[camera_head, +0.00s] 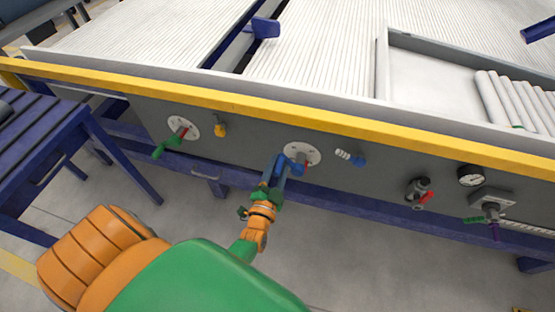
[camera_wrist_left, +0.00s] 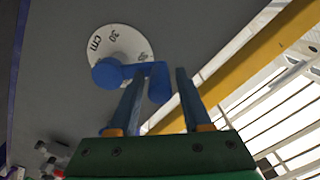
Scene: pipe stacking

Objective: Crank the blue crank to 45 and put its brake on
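The blue crank (camera_head: 298,169) sits on a white dial (camera_head: 302,153) on the grey side panel. In the left wrist view the crank's blue hub (camera_wrist_left: 106,73) and its handle (camera_wrist_left: 160,84) show in front of the dial (camera_wrist_left: 112,42). The dial reads "30" and "cm"; another number is partly hidden by the crank arm. My left gripper (camera_head: 276,170) is at the crank. In the wrist view the fingers (camera_wrist_left: 161,72) stand either side of the handle, with narrow gaps visible. A blue knob (camera_head: 360,160) with a white coil is right of the dial. My right gripper is out of view.
A green crank (camera_head: 167,147) and a yellow knob (camera_head: 220,130) are on the panel to the left. A red-handled valve (camera_head: 420,194), a gauge (camera_head: 472,176) and a purple-handled fitting (camera_head: 494,222) are to the right. A yellow rail (camera_head: 270,100) runs above the panel.

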